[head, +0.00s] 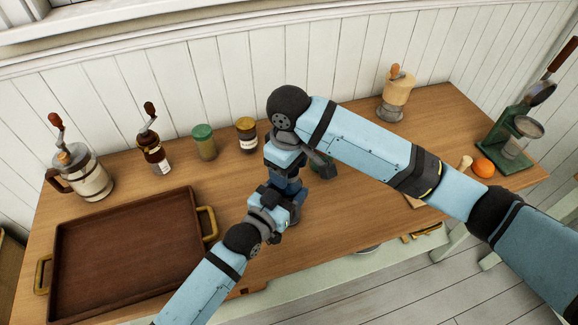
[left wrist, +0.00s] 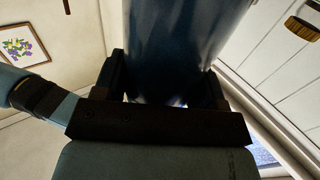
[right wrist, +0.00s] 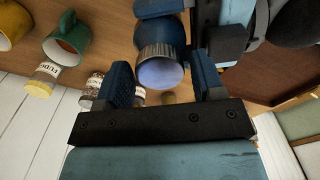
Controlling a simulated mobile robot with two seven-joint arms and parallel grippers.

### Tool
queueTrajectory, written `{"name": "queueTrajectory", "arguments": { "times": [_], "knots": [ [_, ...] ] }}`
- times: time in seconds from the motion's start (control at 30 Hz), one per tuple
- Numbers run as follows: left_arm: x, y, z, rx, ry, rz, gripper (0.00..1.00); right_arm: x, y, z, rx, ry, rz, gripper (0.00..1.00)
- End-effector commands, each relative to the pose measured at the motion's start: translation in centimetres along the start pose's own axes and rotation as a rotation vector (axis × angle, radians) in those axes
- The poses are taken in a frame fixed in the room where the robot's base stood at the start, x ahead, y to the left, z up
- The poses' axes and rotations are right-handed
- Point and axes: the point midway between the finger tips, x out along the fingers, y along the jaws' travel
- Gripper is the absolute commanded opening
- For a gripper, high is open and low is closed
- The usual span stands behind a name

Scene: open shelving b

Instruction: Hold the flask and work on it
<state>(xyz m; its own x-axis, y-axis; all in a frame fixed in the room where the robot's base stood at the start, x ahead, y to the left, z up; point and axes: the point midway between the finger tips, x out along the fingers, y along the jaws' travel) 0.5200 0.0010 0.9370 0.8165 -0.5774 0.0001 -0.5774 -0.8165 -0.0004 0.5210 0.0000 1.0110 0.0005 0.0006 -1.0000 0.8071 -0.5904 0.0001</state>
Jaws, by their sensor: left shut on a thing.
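The flask (head: 290,187) is a dark blue cylinder, held up over the table in the middle of the head view and mostly covered by my grippers. My left gripper (head: 287,200) is shut on its body, which fills the space between the fingers in the left wrist view (left wrist: 185,45). In the right wrist view the flask's end (right wrist: 161,68) shows a ribbed grey collar and a pale round face. My right gripper (right wrist: 163,85) is open, with fingers on both sides of that end and a visible gap on each side. In the head view it hangs above the flask.
A brown tray (head: 125,255) fills the table's left. A green mug (right wrist: 68,38) is near. An orange (head: 483,168) and green stand (head: 512,130) are right.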

Motion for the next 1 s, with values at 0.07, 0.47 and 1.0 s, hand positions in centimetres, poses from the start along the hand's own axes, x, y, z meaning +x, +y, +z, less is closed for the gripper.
{"name": "queueTrajectory", "arguments": {
  "times": [0.07, 0.47, 1.0],
  "knots": [
    [0.0, 0.0, 0.1, 0.000, -0.001, 0.000, 0.00, 0.0, 0.0, 0.0, -0.001, 0.000, 0.000, 0.79],
    [0.0, 0.0, 0.0, 0.000, -0.001, 0.000, 0.00, -1.1, 0.0, -0.1, -0.003, 0.003, 0.000, 0.79],
    [0.0, 0.0, 0.1, 0.000, -0.001, 0.000, 0.00, -11.1, 0.1, 0.0, -0.002, 0.002, 0.004, 0.79]
  ]
}}
